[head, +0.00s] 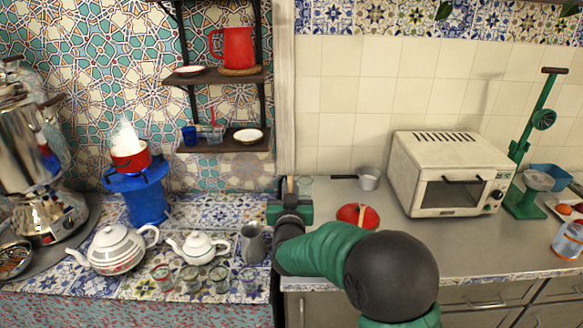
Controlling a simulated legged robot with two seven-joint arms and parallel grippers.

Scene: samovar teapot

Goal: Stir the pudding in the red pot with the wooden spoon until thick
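A small red pot (130,157) sits on a blue stove (148,200) at the left, with white steam or froth above it; its contents are not clear. A second round red vessel or lid (358,215) lies on the grey counter, partly behind my arm. My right gripper (290,205) is low over the boundary between tiled and grey counters, well right of the pot. I see it from behind, and its fingers are mostly hidden. A thin light-brown stick (290,184), perhaps the wooden spoon's handle, shows upright just beyond it; I cannot tell whether it is held. My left gripper is out of view.
A white teapot (115,249), a smaller teapot (198,247), a grey jug (252,243) and several glasses crowd the tiled counter. A samovar (45,200) stands far left. A wall post (285,90) rises behind my gripper. A toaster oven (450,173) and small saucepan (368,178) are right.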

